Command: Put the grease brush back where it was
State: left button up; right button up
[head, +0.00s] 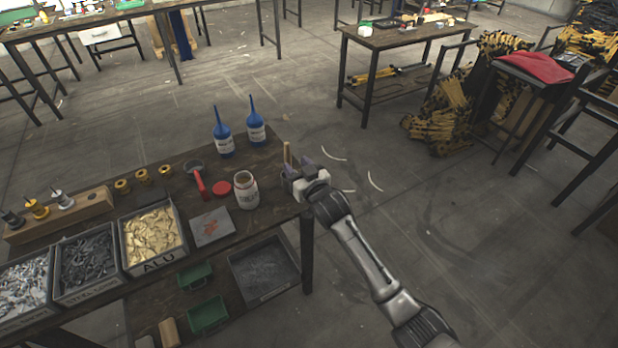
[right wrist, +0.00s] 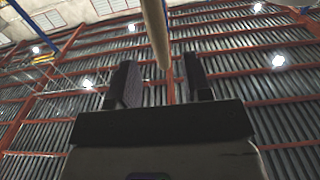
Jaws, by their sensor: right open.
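A light wooden stick (head: 287,153), which looks like the grease brush's handle, stands upright at my right gripper (head: 297,168) near the bench's right edge. In the right wrist view, the handle (right wrist: 155,30) comes down from the top to between the two fingertips of my right gripper (right wrist: 160,72). The fingers are apart, with gaps on both sides of the handle. I cannot tell what the brush rests on, and its bristles are hidden. An open white jar (head: 246,192) stands left of the gripper, with a red lid (head: 222,188) beside it. My left gripper is not in view.
Two blue bottles (head: 223,135) stand behind the jar. Green trays (head: 208,314) sit on the lower shelf. Open floor lies right of the bench.

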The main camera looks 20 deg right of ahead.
jog(key=s+p, duration=0.1)
jog(key=s, duration=0.5)
jog(key=shift+s+d, duration=0.3)
jog(key=shift+s, duration=0.1)
jog(key=s+a+f+g, duration=0.1)
jog(key=s+f+g, duration=0.2)
jog(key=s+f, duration=0.5)
jog(key=s+a+f+g, duration=0.1)
jog(key=s+f+g, duration=0.4)
jog(key=s, duration=0.5)
jog(key=s+f+g, duration=0.2)
jog(key=s+g, duration=0.1)
jog(key=s, duration=0.9)
jog(key=s+f+n+g+h, duration=0.1)
jog(key=s+f+g, duration=0.1)
jog(key=s, duration=1)
jog(key=shift+s+d+g, duration=0.25)
jog(key=shift+g, duration=0.45)
